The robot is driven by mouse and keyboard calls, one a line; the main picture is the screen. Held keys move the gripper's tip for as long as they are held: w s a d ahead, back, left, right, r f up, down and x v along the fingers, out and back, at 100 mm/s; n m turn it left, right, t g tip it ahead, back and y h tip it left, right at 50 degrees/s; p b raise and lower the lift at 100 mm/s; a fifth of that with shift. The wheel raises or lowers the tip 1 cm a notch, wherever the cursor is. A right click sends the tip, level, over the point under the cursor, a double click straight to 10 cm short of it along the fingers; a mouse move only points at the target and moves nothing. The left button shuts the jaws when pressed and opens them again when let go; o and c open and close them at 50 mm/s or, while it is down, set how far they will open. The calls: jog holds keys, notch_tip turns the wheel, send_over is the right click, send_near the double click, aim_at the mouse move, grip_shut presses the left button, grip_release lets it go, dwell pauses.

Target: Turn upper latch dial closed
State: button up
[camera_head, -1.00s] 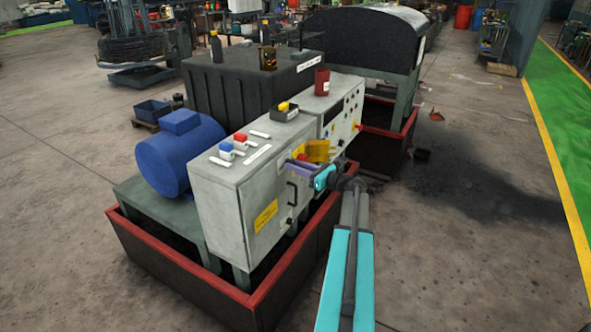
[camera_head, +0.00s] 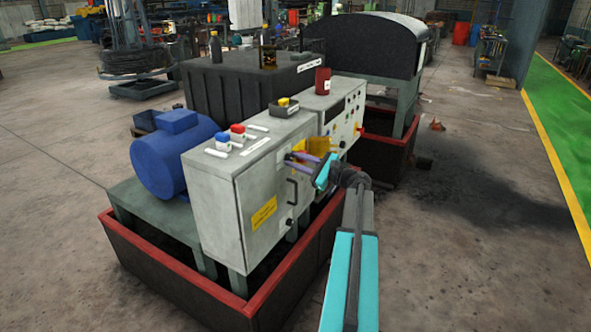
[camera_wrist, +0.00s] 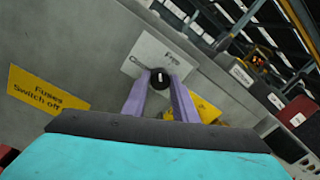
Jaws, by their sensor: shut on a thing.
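The upper latch dial (camera_wrist: 160,78) is a small black round knob with a white mark, on the grey cabinet door. The purple fingers of my gripper (camera_wrist: 160,95) lie on either side of it and are shut on it. A pale label plate (camera_wrist: 158,55) with a word and a line mark is behind the dial. In the head view my gripper (camera_head: 301,158) is at the upper right of the cabinet (camera_head: 215,205), and the dial is hidden there. A lower black knob (camera_head: 290,222) sits below the door handle (camera_head: 291,190).
Yellow labels are on the door, one reading "Fuses Switch off" (camera_wrist: 45,88). A second control box (camera_head: 343,115) stands just right of the cabinet. A red-rimmed base tray (camera_head: 250,306) surrounds the stand. Open concrete floor lies to the right.

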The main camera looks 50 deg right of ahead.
jog(key=n+b, duration=1)
jog(key=b, duration=0.3)
jog(key=shift+f+n+y, duration=0.15)
jog(key=shift+n+y, duration=0.25)
jog(key=o, duration=1)
jog(key=shift+o, duration=0.2)
jog(key=v, duration=1.4)
jog(key=shift+b, duration=0.3)
